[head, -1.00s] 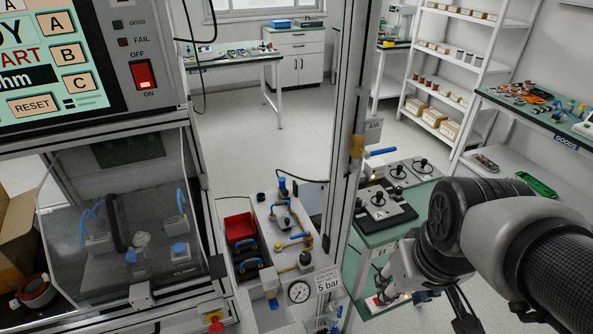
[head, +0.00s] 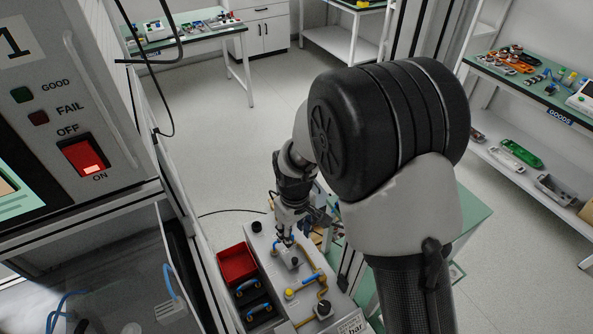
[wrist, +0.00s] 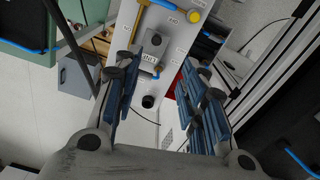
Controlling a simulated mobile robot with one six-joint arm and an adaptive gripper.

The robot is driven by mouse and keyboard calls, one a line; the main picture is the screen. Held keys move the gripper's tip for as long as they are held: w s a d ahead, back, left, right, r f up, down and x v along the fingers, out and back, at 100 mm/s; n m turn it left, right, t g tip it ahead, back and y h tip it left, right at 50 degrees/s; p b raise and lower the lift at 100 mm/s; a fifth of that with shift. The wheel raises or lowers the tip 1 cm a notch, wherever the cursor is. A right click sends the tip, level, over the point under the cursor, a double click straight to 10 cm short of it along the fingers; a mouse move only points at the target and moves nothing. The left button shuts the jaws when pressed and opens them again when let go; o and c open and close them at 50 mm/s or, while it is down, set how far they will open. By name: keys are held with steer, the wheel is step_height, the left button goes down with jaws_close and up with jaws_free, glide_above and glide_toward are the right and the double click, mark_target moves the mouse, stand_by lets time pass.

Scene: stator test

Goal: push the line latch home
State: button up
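The grey station panel (head: 275,285) lies below my gripper, with brass pipes, knobs and fittings on top. I cannot tell for certain which fitting is the line latch. A grey block with a dark knob (head: 294,260) sits on the panel just below my gripper (head: 287,241); what seems to be the same labelled block (wrist: 149,62) shows in the wrist view by the left finger. My gripper (wrist: 170,56) is open, its blue-padded fingers apart, with nothing held. I cannot tell whether a fingertip touches the block.
A black knob (head: 256,227) stands at the panel's far end. A yellow knob (head: 289,294) and a blue lever (head: 311,280) are nearer. A red bin (head: 237,264) sits left of the panel. The machine cabinet (head: 75,220) stands close on the left. The floor behind is clear.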

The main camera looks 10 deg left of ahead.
mark_target(295, 260)
steer(key=f+b, duration=0.1)
steer(key=f, duration=0.4)
steer(key=f+b, duration=0.1)
steer(key=f, duration=0.4)
steer(key=w+f+b, duration=0.1)
steer(key=f+b, duration=0.1)
steer(key=f, duration=0.4)
steer(key=shift+a+f, duration=0.1)
steer(key=shift+c, duration=0.6)
jaws_close()
